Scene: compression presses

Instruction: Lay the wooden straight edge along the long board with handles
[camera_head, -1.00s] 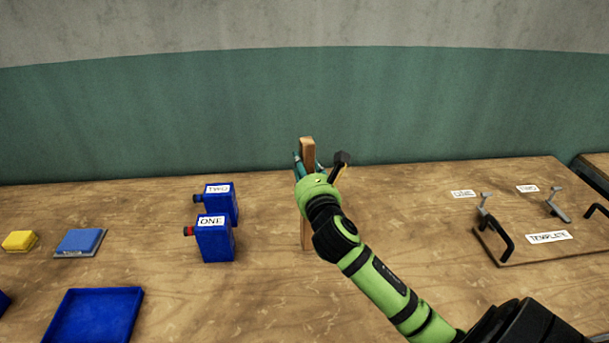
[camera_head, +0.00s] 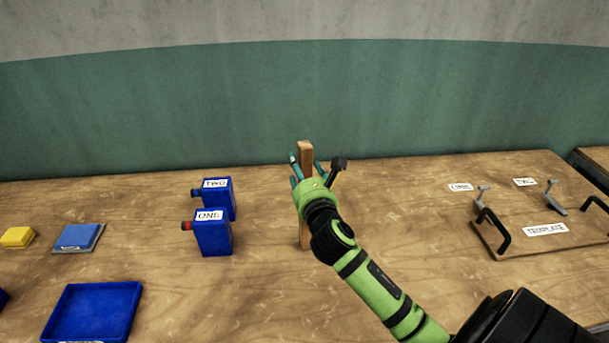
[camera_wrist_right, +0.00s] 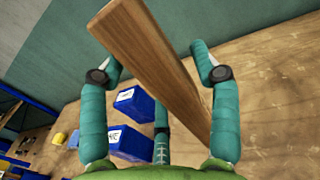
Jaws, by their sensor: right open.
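The wooden straight edge (camera_head: 305,152) is a long brown bar that looks upright at the middle of the bench. My right gripper (camera_head: 307,172) is open around its upper part and hides some of its length. In the right wrist view, the straight edge (camera_wrist_right: 150,60) passes between the spread teal fingers, with gaps visible beside it. The long board with handles (camera_head: 508,238) lies flat at the right of the bench, with black handles and a TEMPLATE label. It is well to the right of my gripper. My left gripper is not in view.
Two blue boxes labelled TWO (camera_head: 219,200) and ONE (camera_head: 213,235) stand left of the straight edge. A blue tray (camera_head: 137,290), a blue block (camera_head: 78,236) and a yellow block (camera_head: 17,237) are farther left. Grey clamps (camera_head: 553,200) stand at the board. Bench between is clear.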

